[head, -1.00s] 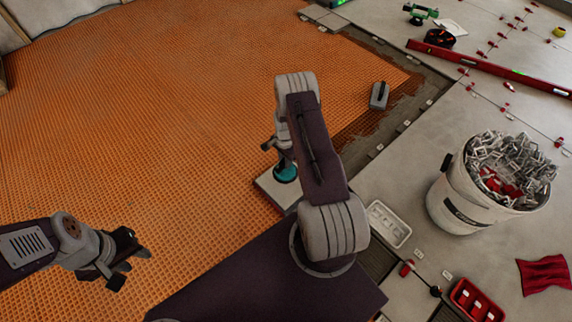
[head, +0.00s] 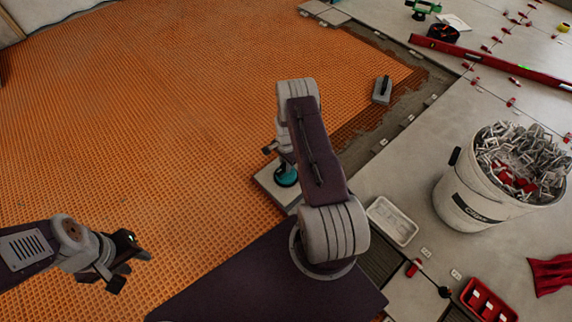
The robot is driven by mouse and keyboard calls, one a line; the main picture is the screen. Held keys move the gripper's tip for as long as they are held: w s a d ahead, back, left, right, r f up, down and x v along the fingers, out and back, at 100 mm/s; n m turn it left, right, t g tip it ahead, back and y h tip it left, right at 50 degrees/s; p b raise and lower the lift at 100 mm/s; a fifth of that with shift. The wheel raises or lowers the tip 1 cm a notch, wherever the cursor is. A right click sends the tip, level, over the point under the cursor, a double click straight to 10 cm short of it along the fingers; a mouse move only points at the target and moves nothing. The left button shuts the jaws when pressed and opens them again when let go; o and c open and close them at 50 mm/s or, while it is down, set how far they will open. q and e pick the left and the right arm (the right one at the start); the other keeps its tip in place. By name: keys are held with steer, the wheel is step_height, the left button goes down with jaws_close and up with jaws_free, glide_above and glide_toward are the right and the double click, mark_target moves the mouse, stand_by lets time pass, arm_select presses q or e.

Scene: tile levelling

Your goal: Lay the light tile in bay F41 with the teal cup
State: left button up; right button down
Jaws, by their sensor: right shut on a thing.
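The light tile (head: 265,186) is a pale grey square slab, low over the orange matting at the picture's middle. The teal cup (head: 286,176) sits on its top face. My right gripper (head: 284,160) is above the tile, shut on the teal cup; my arm hides most of this grip and the tile's right part. I cannot tell whether the tile touches the floor. My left gripper (head: 130,265) is open and empty above the orange matting at lower left. No label for bay F41 is readable.
A bucket of clips (head: 466,205) stands at right, with a white tray (head: 392,221) and a red tray (head: 487,301) nearby. A trowel (head: 382,90) lies at the matting's right edge. A long red level (head: 500,66) lies on laid tiles. The orange matting at left is clear.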

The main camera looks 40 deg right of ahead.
steer(key=shift+f, duration=0.1)
stand_by(0.6)
steer(key=c, duration=1.2)
jaws_free()
step_height(320, 180, up, 9)
steer(key=p, duration=0.6)
steer(key=shift+p, duration=0.3)
